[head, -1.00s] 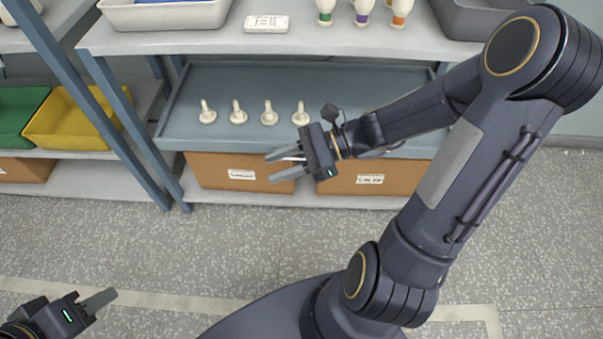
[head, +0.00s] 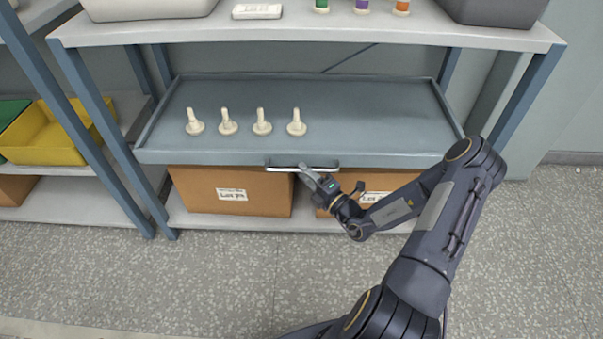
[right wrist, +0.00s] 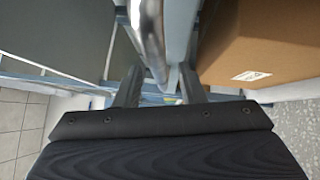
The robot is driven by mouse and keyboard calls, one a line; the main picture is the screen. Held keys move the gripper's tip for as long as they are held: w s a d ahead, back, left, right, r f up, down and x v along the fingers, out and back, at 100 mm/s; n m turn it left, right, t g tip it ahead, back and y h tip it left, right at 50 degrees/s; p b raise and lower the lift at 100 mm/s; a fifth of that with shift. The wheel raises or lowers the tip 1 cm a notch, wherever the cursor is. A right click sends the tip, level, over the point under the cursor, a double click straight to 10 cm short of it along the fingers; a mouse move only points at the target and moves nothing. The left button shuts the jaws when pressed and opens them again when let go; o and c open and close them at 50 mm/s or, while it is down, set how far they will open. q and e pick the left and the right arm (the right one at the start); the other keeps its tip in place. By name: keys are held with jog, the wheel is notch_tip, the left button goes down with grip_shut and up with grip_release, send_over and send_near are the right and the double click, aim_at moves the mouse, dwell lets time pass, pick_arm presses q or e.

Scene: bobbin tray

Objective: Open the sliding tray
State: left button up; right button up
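The sliding tray (head: 385,128) is a blue-grey shallow tray under the top shelf, its front wall about level with the rack's front posts. Several cream bobbin holders (head: 262,128) stand in its left half. A silver bar handle (head: 318,168) is on the front wall and also shows in the right wrist view (right wrist: 148,32). My right gripper (head: 303,171) is at the handle. In the right wrist view its two fingers (right wrist: 160,88) are apart, with the bar between them and space visible beside it. My left gripper is out of view.
Two cardboard boxes, one on the left (head: 232,190) and one on the right (head: 375,181), sit on the shelf below the tray. The top shelf (head: 300,32) overhangs it. A yellow bin (head: 40,138) is on the left rack. The floor (head: 215,275) in front is clear.

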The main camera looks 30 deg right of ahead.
jog(key=shift+x, duration=1.1)
jog(key=shift+c, duration=0.4)
grip_shut()
